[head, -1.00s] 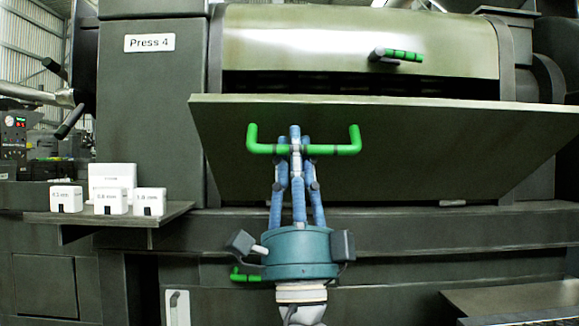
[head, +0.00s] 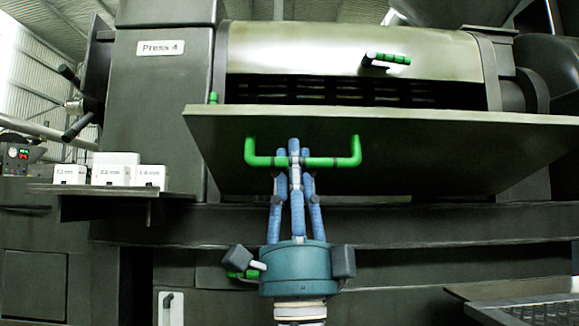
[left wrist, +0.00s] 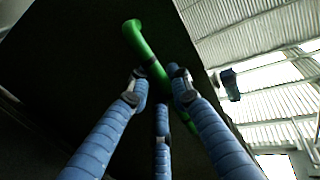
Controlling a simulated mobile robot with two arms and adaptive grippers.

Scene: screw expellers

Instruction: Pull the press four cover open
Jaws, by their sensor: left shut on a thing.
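The press four cover (head: 420,150) is a wide dark panel, swung out and tilted, on the machine labelled Press 4. Its green U-shaped handle (head: 335,162) is on the face towards me. My left gripper (head: 294,160), with blue fingers, is shut on the handle's bar near its middle. In the left wrist view the green handle (left wrist: 140,42) runs between the fingers of my left gripper (left wrist: 160,88), against the dark cover (left wrist: 85,60). Behind the cover a dark slatted opening (head: 350,92) shows. My right gripper is not in view.
An upper pale cover (head: 350,50) with its own green handle (head: 387,58) is above the opening. A side shelf (head: 105,189) at left holds several small white boxes (head: 122,168). A metal ledge (head: 520,295) is at lower right.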

